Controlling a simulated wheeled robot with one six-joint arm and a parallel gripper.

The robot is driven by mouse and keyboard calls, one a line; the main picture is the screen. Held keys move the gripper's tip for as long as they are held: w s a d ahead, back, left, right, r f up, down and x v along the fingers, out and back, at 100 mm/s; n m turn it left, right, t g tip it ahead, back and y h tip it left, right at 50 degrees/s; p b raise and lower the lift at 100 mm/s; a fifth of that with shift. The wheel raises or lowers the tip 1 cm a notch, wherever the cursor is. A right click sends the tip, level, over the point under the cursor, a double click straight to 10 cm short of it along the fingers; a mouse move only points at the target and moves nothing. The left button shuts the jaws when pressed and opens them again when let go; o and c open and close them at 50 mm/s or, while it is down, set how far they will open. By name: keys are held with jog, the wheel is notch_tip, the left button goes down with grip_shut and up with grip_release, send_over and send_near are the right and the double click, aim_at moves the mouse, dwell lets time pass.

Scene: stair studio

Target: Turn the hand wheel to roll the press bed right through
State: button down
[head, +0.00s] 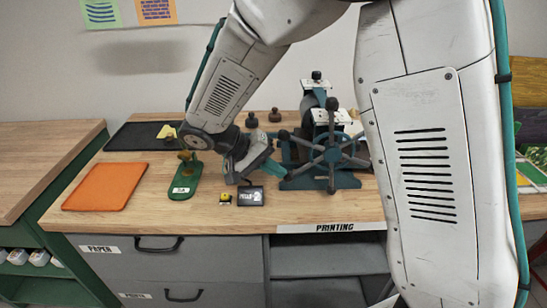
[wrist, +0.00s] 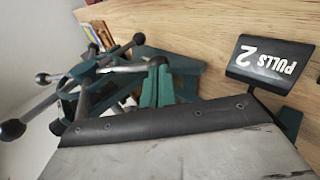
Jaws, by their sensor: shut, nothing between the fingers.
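The hand wheel (head: 332,155) is dark blue-green with several ball-ended spokes, on the front of the printing press (head: 314,183). In the wrist view the wheel (wrist: 68,92) is at the left, its spokes fanning out with dark knobs. My gripper (head: 275,171) is low over the table, just left of the wheel and press foot. Its teal fingers are shut and empty, and also show in the wrist view (wrist: 157,68), near a spoke. I cannot tell whether they touch it. The press roller and bed are partly hidden by the wheel and my arm; the bed's position is unclear.
A small black "PULLS 2" sign (head: 251,196) stands below my gripper, beside a yellow-and-black item (head: 224,198). A green stand (head: 185,180), an orange mat (head: 105,187) and a black tray (head: 138,137) are to the left. Dark knobbed tools (head: 252,120) stand behind.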

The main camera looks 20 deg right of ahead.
jog(key=shift+s+d+f+g+h, duration=0.15)
jog(key=shift+d+f+h, duration=0.15)
jog(key=shift+f+h, duration=0.3)
jog(key=shift+s+d+f+g+h, duration=0.1)
jog(key=shift+d+f+h, duration=0.25)
jog(key=shift+f+h, duration=0.25)
jog(key=shift+s+d+f+g+h, duration=0.15)
jog(key=shift+d+f+h, duration=0.15)
jog(key=shift+f+h, duration=0.3)
jog(key=shift+w+f, duration=0.1)
